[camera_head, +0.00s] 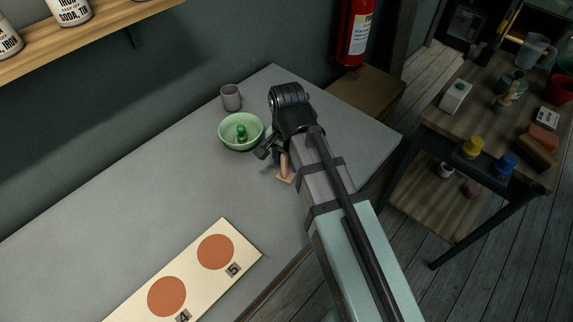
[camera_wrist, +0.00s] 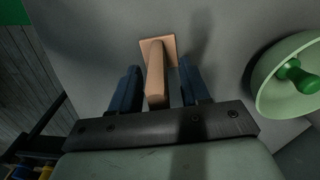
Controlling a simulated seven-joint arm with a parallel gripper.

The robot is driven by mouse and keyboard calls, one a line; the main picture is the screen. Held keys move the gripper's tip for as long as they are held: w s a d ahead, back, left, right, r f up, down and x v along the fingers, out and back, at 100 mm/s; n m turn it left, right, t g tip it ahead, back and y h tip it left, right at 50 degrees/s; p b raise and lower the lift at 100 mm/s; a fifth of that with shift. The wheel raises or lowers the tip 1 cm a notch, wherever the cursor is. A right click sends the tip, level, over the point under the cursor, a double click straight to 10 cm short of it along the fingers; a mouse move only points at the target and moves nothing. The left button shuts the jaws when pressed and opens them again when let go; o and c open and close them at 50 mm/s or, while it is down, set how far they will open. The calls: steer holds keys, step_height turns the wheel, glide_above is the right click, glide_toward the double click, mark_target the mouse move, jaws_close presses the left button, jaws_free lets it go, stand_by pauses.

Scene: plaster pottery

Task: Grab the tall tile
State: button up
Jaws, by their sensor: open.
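A tan, upright piece on a flat square base, which looks like the tall tile (camera_wrist: 156,75), stands on the grey table. In the wrist view it rises between the two blue fingers of my gripper (camera_wrist: 160,88), with a gap visible on each side. My gripper is open around it. In the head view the tile (camera_head: 286,173) shows only in part, low beside my arm. My gripper (camera_head: 275,155) is mostly hidden there behind my wrist.
A green bowl (camera_head: 224,134) with a green object (camera_head: 241,131) inside stands close by, and a grey cup (camera_head: 231,97) behind it. A board with orange circles (camera_head: 250,258) lies at the front. The table's left part is clear.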

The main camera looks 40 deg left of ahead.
steer(key=shift+f, duration=0.65)
steer(key=shift+c, duration=0.3)
jaws_close()
